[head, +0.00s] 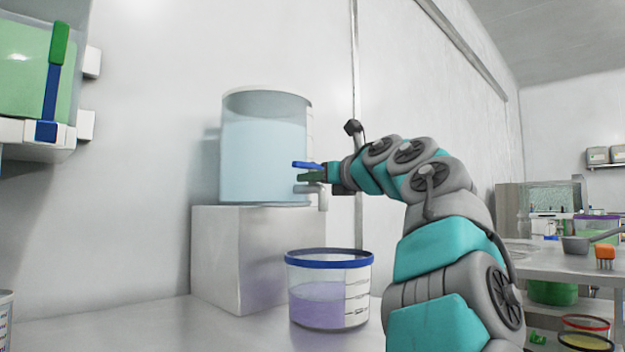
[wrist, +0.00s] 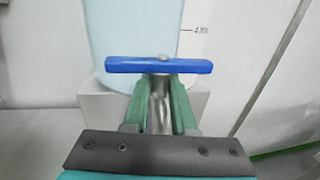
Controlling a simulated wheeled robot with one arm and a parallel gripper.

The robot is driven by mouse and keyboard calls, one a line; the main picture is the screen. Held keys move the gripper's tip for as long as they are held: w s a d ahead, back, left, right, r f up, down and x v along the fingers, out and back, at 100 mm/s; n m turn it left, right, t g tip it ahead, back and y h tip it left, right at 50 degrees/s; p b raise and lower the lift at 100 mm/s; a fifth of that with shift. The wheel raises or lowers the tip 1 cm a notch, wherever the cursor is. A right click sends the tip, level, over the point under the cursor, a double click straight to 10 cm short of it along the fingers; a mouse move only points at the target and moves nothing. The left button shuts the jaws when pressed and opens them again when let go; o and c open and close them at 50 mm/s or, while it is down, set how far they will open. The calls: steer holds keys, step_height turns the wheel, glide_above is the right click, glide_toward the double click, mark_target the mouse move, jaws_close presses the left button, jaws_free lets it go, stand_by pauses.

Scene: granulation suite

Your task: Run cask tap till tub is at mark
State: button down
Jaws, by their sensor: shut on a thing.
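The clear cask (head: 265,150) of pale blue liquid stands on a white block (head: 215,250). Its tap has a blue bar handle (head: 304,165) and a grey spout (head: 322,200) pointing down. In the wrist view, the handle (wrist: 160,66) lies crosswise over the tap's metal body (wrist: 160,105). My gripper (head: 314,176) is shut on the tap; its green fingers (wrist: 161,90) sit either side, just below the handle. The blue-rimmed clear tub (head: 329,262) stands under the spout, partly filled with purple liquid (head: 316,306). Marks (head: 357,300) run up its right side. I see no stream.
A table (head: 565,262) with a scoop and containers stands at right.

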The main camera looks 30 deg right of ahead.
steer(key=c, duration=0.7)
jaws_free()
steer(key=shift+c, duration=0.2)
steer(key=shift+s, duration=0.1)
steer(key=s+d, duration=0.1)
steer(key=s, duration=0.6)
steer(key=shift+s+d+b, duration=0.2)
steer(key=shift+s+b, duration=0.05)
steer(key=shift+b, duration=0.2)
